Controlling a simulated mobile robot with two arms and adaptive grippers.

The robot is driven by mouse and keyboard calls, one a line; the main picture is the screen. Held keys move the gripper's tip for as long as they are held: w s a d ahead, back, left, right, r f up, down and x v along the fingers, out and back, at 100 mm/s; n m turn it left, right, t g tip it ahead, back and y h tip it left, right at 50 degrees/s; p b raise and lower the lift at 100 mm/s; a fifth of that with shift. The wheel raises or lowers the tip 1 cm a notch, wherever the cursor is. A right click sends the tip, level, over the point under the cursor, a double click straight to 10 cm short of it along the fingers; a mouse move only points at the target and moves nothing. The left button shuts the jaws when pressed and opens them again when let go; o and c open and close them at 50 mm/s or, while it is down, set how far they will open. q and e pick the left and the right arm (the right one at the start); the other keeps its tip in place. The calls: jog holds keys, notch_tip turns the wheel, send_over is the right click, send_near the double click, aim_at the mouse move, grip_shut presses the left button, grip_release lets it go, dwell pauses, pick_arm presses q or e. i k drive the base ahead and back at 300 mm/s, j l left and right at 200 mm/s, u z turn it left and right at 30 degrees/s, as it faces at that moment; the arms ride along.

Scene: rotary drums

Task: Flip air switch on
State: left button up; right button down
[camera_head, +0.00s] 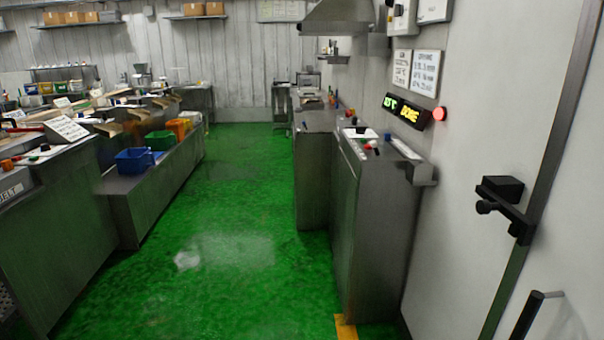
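I cannot tell which part is the air switch. Grey-white wall boxes (402,18) hang at the top right, cut off by the picture edge, and small dark and reddish parts show on one. A steel console (372,215) below them has small coloured controls on its sloping top, including a red one (367,146). A lit display (407,111) and a glowing red lamp (439,114) are on the wall above it. Neither of my grippers is in view.
A white door (560,160) with a black latch (505,205) is close on the right. The green floor (235,230) forms a clear aisle. On the left stand steel benches with a blue bin (134,161) and a green bin (160,140). A hood (338,17) hangs at the back.

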aim_at(374, 143)
jog(key=i+l+u, duration=0.1)
jog(key=i, duration=0.4)
jog(key=i+l+u, duration=0.1)
jog(key=i+l, duration=0.15)
jog(key=i, duration=0.2)
jog(key=i+l+u, duration=0.15)
jog(key=i, duration=0.35)
jog(key=i+l+u, duration=0.1)
jog(key=i+l, duration=0.25)
jog(key=i, duration=0.1)
